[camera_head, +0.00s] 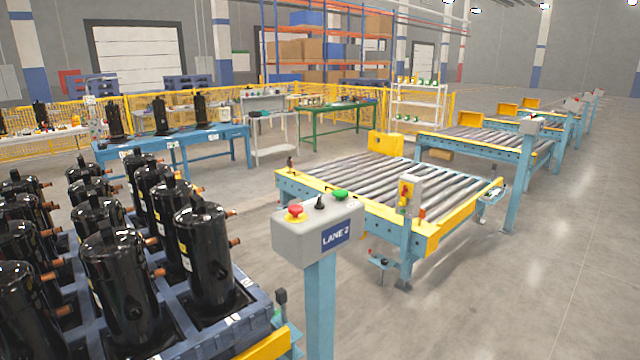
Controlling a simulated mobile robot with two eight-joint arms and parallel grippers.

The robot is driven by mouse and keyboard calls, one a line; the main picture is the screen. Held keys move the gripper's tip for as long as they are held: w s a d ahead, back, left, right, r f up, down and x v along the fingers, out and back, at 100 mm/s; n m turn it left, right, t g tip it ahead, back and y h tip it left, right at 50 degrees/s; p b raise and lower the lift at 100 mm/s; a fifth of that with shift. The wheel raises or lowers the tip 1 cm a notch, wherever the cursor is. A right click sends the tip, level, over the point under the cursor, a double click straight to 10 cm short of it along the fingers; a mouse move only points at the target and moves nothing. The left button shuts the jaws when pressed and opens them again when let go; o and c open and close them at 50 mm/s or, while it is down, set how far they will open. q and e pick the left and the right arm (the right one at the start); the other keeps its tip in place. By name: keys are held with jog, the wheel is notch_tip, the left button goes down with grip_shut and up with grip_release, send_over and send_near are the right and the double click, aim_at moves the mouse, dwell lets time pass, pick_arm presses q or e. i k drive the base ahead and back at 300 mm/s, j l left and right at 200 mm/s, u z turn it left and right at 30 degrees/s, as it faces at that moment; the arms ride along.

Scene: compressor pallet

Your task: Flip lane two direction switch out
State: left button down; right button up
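A grey control box (318,229) stands on a blue post in the centre foreground, with a dark blue label reading LANE 2. On its sloped top are a red mushroom button (295,211) on a yellow base at the left, a small black switch (320,202) in the middle, and a green button (340,195) at the right. The black switch looks roughly upright; its exact setting is too small to tell. Neither of my grippers shows in the head view.
A blue pallet (215,335) with several black compressors is close at the left. A roller conveyor (375,188) with yellow edges lies behind the box, with another small control box (410,192) on its near side. Open floor (560,260) lies at the right.

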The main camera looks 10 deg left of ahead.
aim_at(319, 205)
jog(key=i+j, duration=1)
jog(key=i+j+u, duration=0.05)
jog(key=i, duration=0.05)
